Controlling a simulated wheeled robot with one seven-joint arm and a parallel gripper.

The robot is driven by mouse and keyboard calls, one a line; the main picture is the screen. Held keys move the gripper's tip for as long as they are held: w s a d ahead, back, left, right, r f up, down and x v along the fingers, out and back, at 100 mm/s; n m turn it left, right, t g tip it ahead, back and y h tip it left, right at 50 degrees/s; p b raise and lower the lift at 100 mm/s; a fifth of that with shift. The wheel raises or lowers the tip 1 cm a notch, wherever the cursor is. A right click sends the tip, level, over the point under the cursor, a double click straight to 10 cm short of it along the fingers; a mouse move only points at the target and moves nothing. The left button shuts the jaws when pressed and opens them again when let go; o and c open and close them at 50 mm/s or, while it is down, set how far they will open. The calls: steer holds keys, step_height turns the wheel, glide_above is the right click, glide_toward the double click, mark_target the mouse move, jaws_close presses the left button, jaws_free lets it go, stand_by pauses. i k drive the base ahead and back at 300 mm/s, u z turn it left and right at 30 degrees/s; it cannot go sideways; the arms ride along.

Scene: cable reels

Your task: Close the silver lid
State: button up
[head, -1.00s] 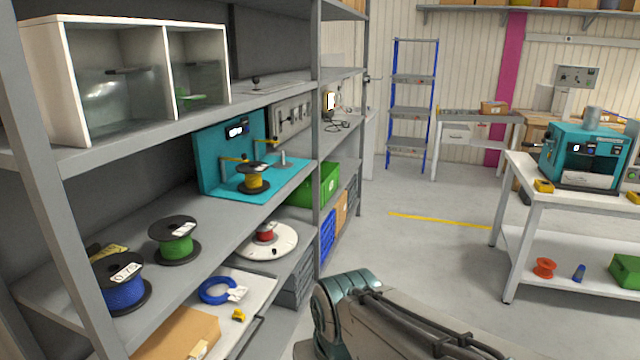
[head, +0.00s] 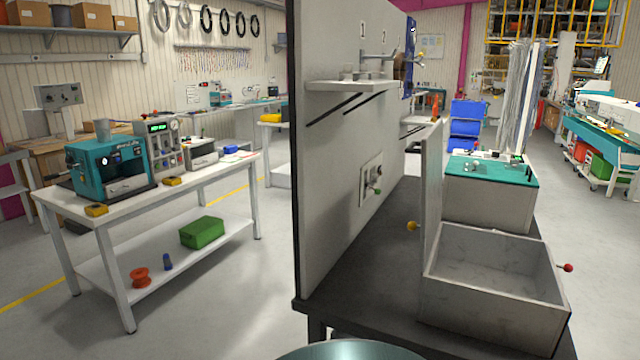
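A grey, silver-looking lid (head: 433,195) stands upright along the left side of an open box (head: 492,312) in the head view. The box looks empty inside, and its top is uncovered. A yellow knob (head: 412,226) sticks out to the left of the lid. A red knob (head: 567,267) sticks out at the right side of the box. My gripper is not in view. Only a rounded teal part of my own arm shows at the bottom edge.
The box stands on a dark bench (head: 380,290) beside a tall grey panel (head: 345,150) with a small shelf. A teal-topped box (head: 490,190) stands behind it. A white table (head: 165,205) stands at the left, with open floor between.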

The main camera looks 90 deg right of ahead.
mark_target(431, 150)
steer(key=z, duration=3.9)
steer(key=i, duration=0.55)
